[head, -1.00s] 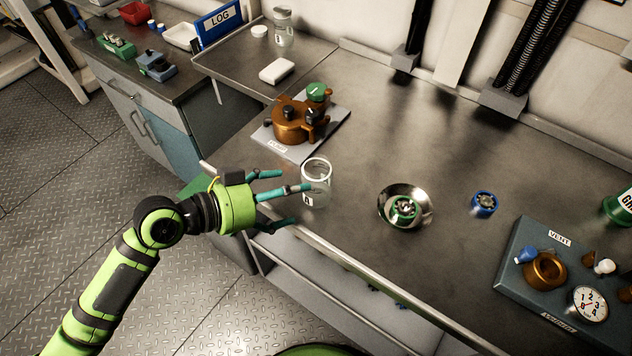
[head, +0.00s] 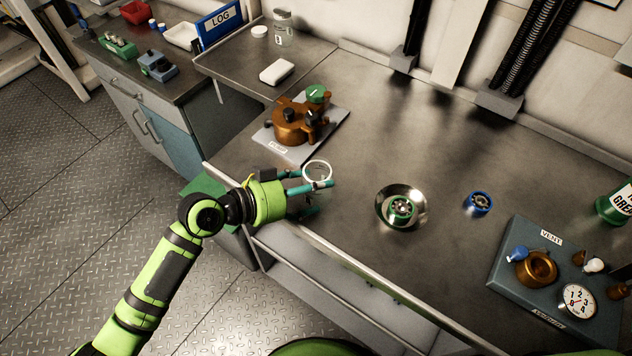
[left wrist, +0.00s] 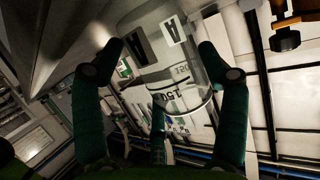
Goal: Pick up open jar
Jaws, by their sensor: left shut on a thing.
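The open jar (head: 317,170) is clear glass with a pale round rim and no lid. It stands near the front edge of the bench in the head view, upright or nearly so. My left gripper (head: 314,192) is shut on it from the left, with teal fingers around its body. The fingers hide much of its lower part, so I cannot tell whether its base touches the bench. In the left wrist view the jar (left wrist: 165,62) lies between the fingers, with a label marked A and printed volume marks. My right gripper is not in view.
A copper device on a grey plate (head: 333,132) stands just behind the jar. A shiny dish (head: 384,208) with a green part and a blue ring (head: 479,203) lie to the right. A vent panel (head: 508,272) is at far right. Another jar (head: 283,32) stands at the back.

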